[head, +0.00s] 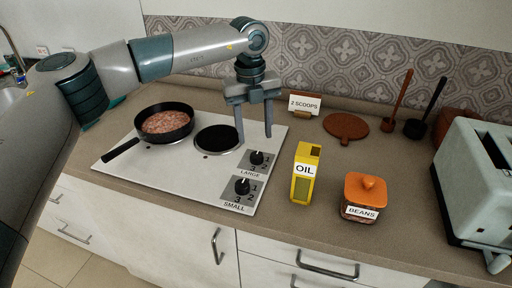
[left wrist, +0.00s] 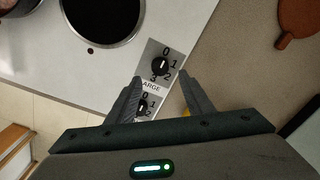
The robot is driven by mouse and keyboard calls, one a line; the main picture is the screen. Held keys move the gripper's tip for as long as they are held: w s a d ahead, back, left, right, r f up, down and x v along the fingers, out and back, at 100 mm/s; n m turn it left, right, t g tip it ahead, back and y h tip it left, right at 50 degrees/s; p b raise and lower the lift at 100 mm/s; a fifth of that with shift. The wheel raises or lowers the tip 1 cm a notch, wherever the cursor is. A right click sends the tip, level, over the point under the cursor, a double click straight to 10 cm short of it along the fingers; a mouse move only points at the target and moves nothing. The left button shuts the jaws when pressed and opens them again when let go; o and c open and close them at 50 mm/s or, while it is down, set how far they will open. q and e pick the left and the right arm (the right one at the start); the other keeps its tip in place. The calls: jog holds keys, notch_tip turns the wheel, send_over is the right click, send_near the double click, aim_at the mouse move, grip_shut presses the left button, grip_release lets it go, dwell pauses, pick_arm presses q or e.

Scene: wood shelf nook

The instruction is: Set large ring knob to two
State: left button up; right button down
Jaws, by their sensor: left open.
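The large ring knob (head: 257,157) is a black dial on a grey plate marked LARGE at the right of the white stove. In the left wrist view the large knob (left wrist: 160,66) has 0, 1, 2 and 3 around it; its white line looks closest to 0, but is small. The small ring knob (head: 242,186) is nearer the front edge, and also shows in the left wrist view (left wrist: 141,109). My left gripper (head: 254,138) is open and empty, pointing down above the large knob, apart from it. My right gripper is in neither view.
A black pan (head: 165,122) with brown food sits on the stove (head: 188,178), left of a bare black ring (head: 217,139). Right of the stove stand a yellow oil carton (head: 304,173), a beans jar (head: 362,197) and a toaster (head: 474,190). A "2 scoops" card (head: 304,103) stands behind.

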aim_at(256, 155)
pick_arm(q)
jog(key=f, duration=0.3)
jog(key=f+p, duration=0.1)
jog(key=f, duration=0.3)
jog(key=shift+d, duration=0.2)
jog(key=c, duration=1)
